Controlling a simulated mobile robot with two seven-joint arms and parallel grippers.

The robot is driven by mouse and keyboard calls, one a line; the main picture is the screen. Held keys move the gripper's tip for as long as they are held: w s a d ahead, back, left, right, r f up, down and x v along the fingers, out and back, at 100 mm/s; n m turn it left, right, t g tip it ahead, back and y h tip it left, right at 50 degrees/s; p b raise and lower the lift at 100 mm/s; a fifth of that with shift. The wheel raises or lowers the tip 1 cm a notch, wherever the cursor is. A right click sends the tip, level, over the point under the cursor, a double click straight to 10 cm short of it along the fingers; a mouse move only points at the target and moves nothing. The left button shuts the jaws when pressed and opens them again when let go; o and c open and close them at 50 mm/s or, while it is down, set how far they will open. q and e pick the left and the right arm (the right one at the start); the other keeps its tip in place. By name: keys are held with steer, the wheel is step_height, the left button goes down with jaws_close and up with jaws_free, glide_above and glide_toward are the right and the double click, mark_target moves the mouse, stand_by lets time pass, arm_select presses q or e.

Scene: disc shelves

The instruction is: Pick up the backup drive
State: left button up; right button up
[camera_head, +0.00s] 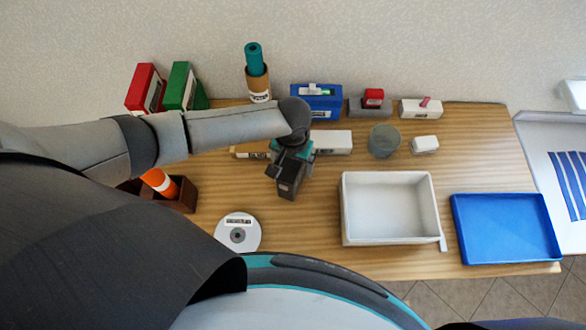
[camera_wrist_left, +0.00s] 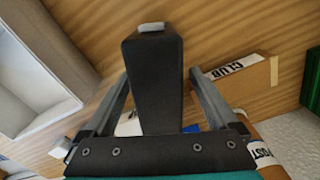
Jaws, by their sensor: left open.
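A tall black block with a small pale patch at its end, which looks like the backup drive, shows in the left wrist view (camera_wrist_left: 158,85) and in the head view (camera_head: 289,187). My left gripper (camera_head: 287,172) is at it, above the middle of the table. In the left wrist view the fingers of the left gripper (camera_wrist_left: 160,76) are apart, one on each side of the block, with gaps visible. The gripper hides part of the block in the head view. My right gripper is not in view.
A white bin (camera_head: 391,238) and blue tray (camera_head: 507,256) stand to the right. A disc (camera_head: 250,240) lies in front. A grey cup (camera_head: 384,141) and a white box (camera_head: 332,142) are behind. Red (camera_head: 142,88) and green (camera_head: 178,86) binders stand back left. A cardboard piece marked CLUB (camera_wrist_left: 240,84) is beside the right finger.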

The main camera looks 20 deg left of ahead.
arm_select(q)
steer(key=shift+f, duration=0.75)
jaws_close()
stand_by(0.4)
